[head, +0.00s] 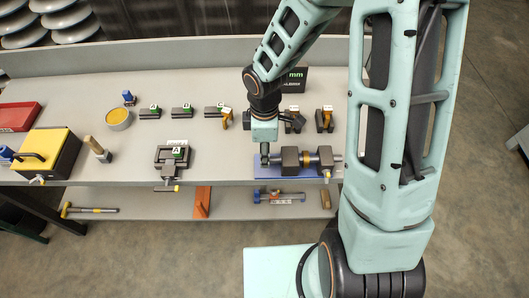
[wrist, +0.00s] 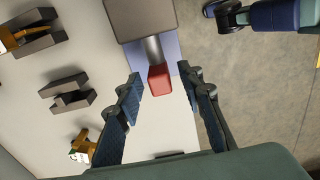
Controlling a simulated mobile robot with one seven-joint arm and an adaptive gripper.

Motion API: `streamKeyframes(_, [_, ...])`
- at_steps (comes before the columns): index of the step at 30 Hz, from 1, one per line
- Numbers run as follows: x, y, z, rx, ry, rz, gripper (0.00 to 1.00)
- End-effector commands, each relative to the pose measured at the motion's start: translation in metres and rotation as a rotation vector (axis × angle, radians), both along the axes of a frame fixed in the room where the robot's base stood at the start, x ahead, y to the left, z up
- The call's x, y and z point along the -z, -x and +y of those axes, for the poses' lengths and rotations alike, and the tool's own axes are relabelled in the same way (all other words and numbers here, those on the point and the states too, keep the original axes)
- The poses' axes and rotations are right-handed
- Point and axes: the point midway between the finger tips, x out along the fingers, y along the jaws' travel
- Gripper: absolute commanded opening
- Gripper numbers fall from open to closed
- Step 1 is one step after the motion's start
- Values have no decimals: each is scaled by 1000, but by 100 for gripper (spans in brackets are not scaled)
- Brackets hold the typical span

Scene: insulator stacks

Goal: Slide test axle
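The test axle (head: 308,159) is a silver shaft with a yellowish band, lying level across two dark blocks (head: 290,159) on a blue mat (head: 262,171). My gripper (head: 265,158) points down at the axle's left end. In the wrist view, a grey shaft with a red end (wrist: 160,82) sticks out of a dark block (wrist: 140,17). The fingers of my gripper (wrist: 160,74) are open, one on each side of the red end, with visible gaps. The axle's left end is hidden by my gripper in the head view.
A vise-like fixture marked A (head: 173,155) stands left of the mat. A yellow-topped box (head: 45,150) and a red tray (head: 18,117) are far left. A lower shelf holds tools. The front-centre bench is clear.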

Motion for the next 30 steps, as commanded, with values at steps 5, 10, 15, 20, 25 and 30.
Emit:
streamKeyframes(5, [5,0,0,1,1,1,35])
streamKeyframes(10, [4,0,0,1,0,0,35])
streamKeyframes(15, [4,0,0,1,0,0,16])
streamKeyframes(20, [4,0,0,1,0,0,0])
streamKeyframes(25, [4,0,0,1,0,0,0])
streamKeyframes(30, [5,0,4,-1,0,-1,0])
